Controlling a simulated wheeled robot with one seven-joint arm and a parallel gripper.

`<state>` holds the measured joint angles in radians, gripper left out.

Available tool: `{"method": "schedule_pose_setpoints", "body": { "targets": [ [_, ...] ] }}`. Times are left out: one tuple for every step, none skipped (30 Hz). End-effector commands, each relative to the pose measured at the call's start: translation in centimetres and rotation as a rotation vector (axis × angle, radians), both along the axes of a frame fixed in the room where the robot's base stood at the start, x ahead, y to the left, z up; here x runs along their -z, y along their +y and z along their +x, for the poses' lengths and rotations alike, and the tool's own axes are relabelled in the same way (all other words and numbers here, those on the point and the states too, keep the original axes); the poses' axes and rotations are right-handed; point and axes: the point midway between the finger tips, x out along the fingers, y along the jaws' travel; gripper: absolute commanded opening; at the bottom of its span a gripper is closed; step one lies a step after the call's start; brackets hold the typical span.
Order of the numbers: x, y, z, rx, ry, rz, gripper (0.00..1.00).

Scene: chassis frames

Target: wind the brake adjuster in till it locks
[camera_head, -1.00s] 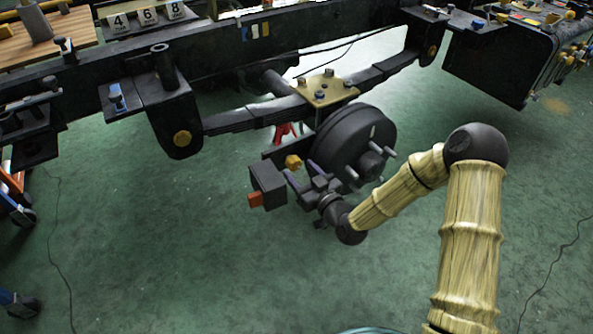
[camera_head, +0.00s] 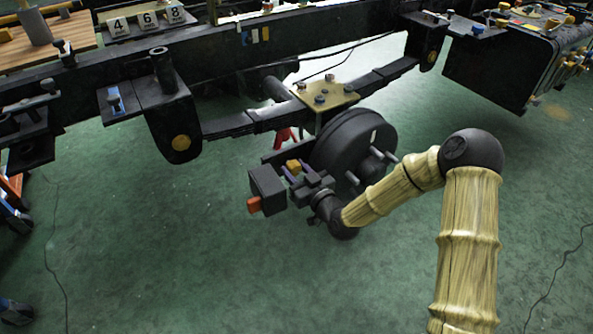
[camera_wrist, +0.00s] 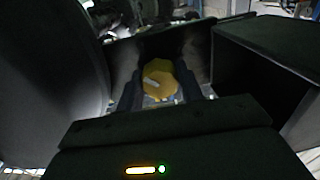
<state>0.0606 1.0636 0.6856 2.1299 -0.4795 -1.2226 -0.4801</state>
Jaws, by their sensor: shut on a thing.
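The brake adjuster is a yellow lobed knob (camera_head: 293,166) beside the brake drum (camera_head: 350,140), under the leaf spring. In the wrist view the knob (camera_wrist: 160,80), with a pale mark on its face, sits between the two dark fingers. My gripper (camera_head: 298,174) reaches it from the lower right and is shut on it. The fingers hide the sides of the knob in the wrist view. The marked face is partly in shadow.
A dark box with a red-orange end (camera_head: 266,190) stands close left of my gripper. The drum with its studs is close on the right. The leaf spring (camera_head: 228,125) and chassis rail (camera_head: 330,40) run above. Green floor in front is clear.

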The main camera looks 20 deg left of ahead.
Motion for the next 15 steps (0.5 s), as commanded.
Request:
{"method": "schedule_pose_setpoints", "body": {
  "targets": [
    [0.02, -0.01, 0.06, 0.002, 0.006, 0.002, 0.14],
    [0.01, 0.00, 0.06, 0.002, 0.009, 0.005, 0.14],
    [-0.01, 0.03, 0.06, 0.002, 0.015, 0.010, 0.14],
    [-0.02, 0.03, 0.05, 0.002, 0.020, 0.014, 0.14],
    [-0.04, 0.05, 0.05, 0.002, 0.026, 0.019, 0.14],
    [-0.08, 0.06, 0.05, 0.002, 0.034, 0.026, 0.14],
    [-0.10, 0.07, 0.06, 0.003, 0.042, 0.033, 0.14],
    [-0.12, 0.07, 0.06, 0.003, 0.052, 0.042, 0.14],
    [-0.14, 0.08, 0.07, 0.003, 0.065, 0.053, 0.14],
    [-0.15, 0.08, 0.06, 0.003, 0.077, 0.063, 0.14],
    [-0.16, 0.08, 0.06, 0.003, 0.090, 0.074, 0.14],
    [-0.20, 0.09, 0.06, 0.003, 0.108, 0.089, 0.14],
    [-0.24, 0.10, 0.07, 0.003, 0.123, 0.102, 0.14],
    [-0.25, 0.10, 0.06, 0.002, 0.138, 0.116, 0.14],
    [-0.26, 0.11, 0.06, 0.002, 0.161, 0.135, 0.14]
  ]
}}
